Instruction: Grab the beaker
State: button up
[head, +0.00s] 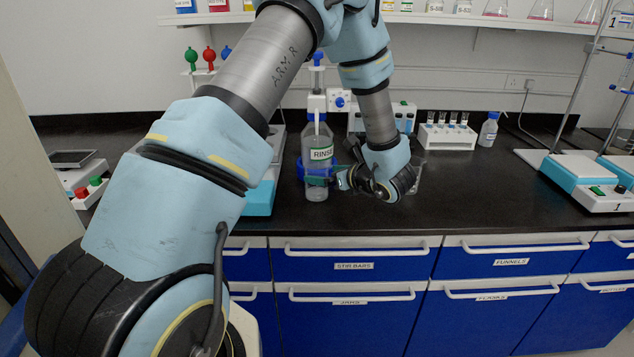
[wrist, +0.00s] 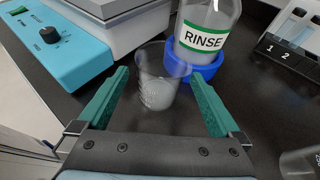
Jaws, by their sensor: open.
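A clear glass beaker (wrist: 158,90) stands on the dark bench in the wrist view, with a pale lower part. My gripper (wrist: 158,74) is open, with one green finger on each side of the beaker and a gap visible to the left finger. The right fingertip is close to the beaker; whether they touch I cannot tell.
The RINSE bottle (wrist: 207,30) in a blue ring (wrist: 195,68) stands just behind and right of the beaker; it also shows in the head view (head: 318,155). A blue-and-white device (wrist: 60,55) is at left.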

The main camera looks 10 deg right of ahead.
aim_at(317, 171)
jog(key=p+x, duration=0.2)
jog(key=x, duration=0.1)
jog(key=shift+w+a, duration=0.1)
jog(key=shift+w, duration=0.3)
jog(key=shift+w+a+f, duration=0.15)
jog(key=shift+w+f, duration=0.1)
jog(key=shift+w, duration=0.2)
jog(key=shift+c, duration=0.4)
jog(key=c, duration=1.3)
jog(key=shift+r, duration=0.15)
